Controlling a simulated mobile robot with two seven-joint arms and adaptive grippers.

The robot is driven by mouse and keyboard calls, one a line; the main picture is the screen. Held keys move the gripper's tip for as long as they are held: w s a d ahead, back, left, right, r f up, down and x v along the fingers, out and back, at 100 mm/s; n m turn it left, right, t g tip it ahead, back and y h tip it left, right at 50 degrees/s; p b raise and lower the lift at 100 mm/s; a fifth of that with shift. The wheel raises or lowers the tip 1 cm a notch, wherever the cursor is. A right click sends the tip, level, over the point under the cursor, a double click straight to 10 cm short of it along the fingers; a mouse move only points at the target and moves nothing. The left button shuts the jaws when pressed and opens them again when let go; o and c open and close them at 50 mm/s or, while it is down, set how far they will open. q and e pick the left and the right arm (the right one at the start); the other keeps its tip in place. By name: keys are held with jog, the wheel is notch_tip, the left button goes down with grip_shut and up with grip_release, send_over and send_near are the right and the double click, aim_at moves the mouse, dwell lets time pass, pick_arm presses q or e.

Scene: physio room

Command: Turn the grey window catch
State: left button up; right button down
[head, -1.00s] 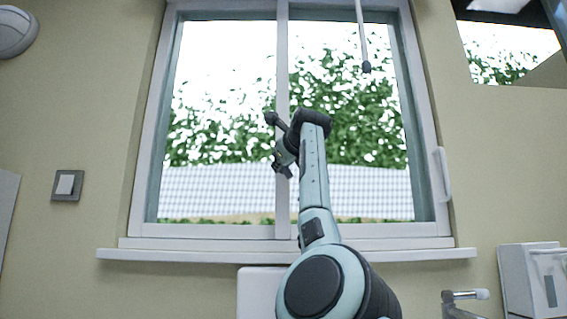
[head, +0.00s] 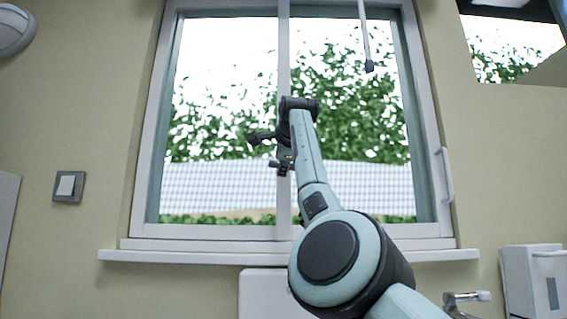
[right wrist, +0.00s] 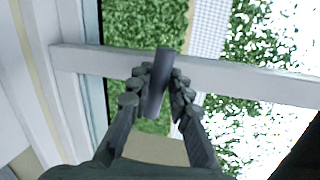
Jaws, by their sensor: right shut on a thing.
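The grey window catch (right wrist: 160,78) is a dark grey bar in the right wrist view, set against the white window bar. My right gripper (right wrist: 158,88) is shut on it, with one finger on each side. In the head view my right arm reaches up to the middle upright of the window, and the right gripper (head: 281,165) is small and dark there. In that view I cannot tell the catch apart from my wrist and gripper parts. My left gripper is in neither view.
The white-framed window (head: 430,150) has a sill (head: 180,257) below. A cord with a dark end (head: 369,66) hangs at its upper right, and a white handle (head: 446,175) is on its right frame. A tap (head: 465,297) and a white dispenser (head: 530,285) are at lower right.

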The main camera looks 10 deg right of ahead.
jog(key=shift+d+n+h, duration=0.1)
jog(key=shift+n+h, duration=0.2)
jog(key=shift+n, duration=0.4)
jog(key=c, duration=1.4)
grip_release()
jog(key=shift+w+f, duration=0.1)
jog(key=shift+w, duration=0.05)
jog(key=v, duration=1.2)
